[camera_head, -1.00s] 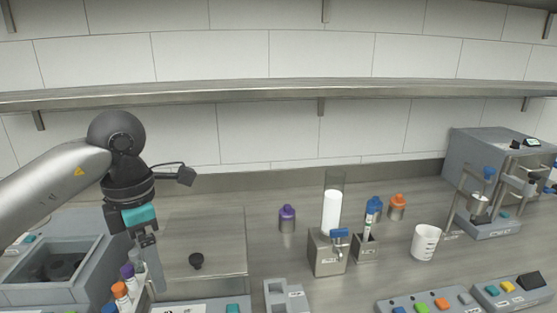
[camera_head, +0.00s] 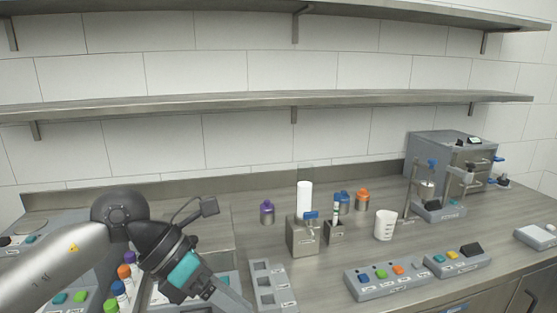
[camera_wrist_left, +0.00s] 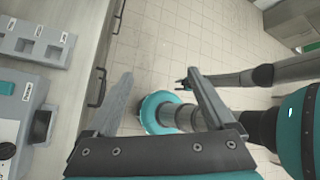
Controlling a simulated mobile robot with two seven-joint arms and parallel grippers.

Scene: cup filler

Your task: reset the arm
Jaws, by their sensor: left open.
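My left arm (camera_head: 60,265) comes in from the left in the head view, over the front left of the counter. Its gripper points down and to the right, and the fingertips run to the bottom edge of that view. In the left wrist view my left gripper (camera_wrist_left: 160,80) is open, its two grey fingers wide apart with nothing between them. It faces the tiled floor in front of the counter edge. What looks like my right gripper (camera_wrist_left: 184,85) shows small and dark beyond the fingers, at the end of my other arm; its jaw state is unclear.
A grey holder with square slots (camera_head: 272,288) lies just right of the left gripper. Capped bottles (camera_head: 124,272) stand left of the wrist. A dispenser (camera_head: 303,235), a white beaker (camera_head: 385,225) and button panels (camera_head: 385,278) stand to the right. A counter drawer handle (camera_wrist_left: 97,88) is near the left finger.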

